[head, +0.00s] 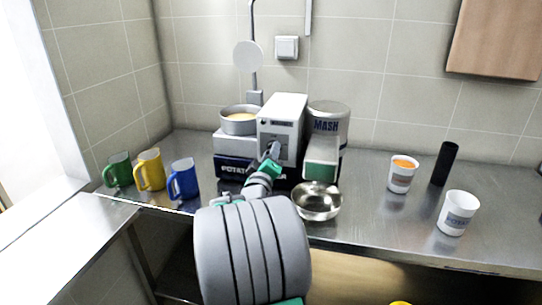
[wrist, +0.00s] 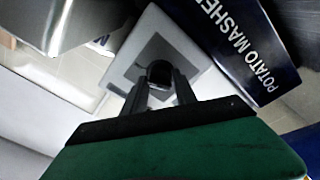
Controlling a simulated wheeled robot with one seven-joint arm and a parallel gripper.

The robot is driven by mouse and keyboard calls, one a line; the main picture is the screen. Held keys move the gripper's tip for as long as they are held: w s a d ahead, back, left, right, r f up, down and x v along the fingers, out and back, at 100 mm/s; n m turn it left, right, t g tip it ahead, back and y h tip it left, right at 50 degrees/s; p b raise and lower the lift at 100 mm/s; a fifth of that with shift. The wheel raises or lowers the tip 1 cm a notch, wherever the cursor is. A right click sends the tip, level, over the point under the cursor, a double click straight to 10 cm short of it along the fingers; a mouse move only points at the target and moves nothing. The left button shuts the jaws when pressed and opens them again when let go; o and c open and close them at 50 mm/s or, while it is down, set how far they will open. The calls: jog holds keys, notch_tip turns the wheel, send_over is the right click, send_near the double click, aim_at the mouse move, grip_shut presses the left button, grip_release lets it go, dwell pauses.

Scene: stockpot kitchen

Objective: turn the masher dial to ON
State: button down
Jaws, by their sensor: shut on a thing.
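The potato masher (head: 283,107) stands against the back wall, a pale grey box tower on a base with a dark blue "POTATO MASHER" label (wrist: 240,42). My gripper (head: 273,151) reaches up to the front of the tower. In the wrist view its two dark fingers (wrist: 160,86) are shut on the knob. In the head view my gripper hides the knob, and I cannot read which way the dial points.
A steel bowl (head: 317,203) sits at the front of the masher, beside my arm. Green (head: 119,168), yellow (head: 151,170) and blue (head: 184,180) mugs stand left. White cups (head: 458,213) and a black cylinder (head: 445,163) stand right. Counter between bowl and cups is clear.

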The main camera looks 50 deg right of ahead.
jog(key=shift+f, duration=0.15)
jog(key=c, duration=1)
grip_release()
jog(key=shift+a, duration=0.1)
jog(key=b+v, duration=0.1)
jog(key=v, duration=0.6)
jog(key=shift+s+a, duration=0.15)
jog(key=shift+a, duration=0.15)
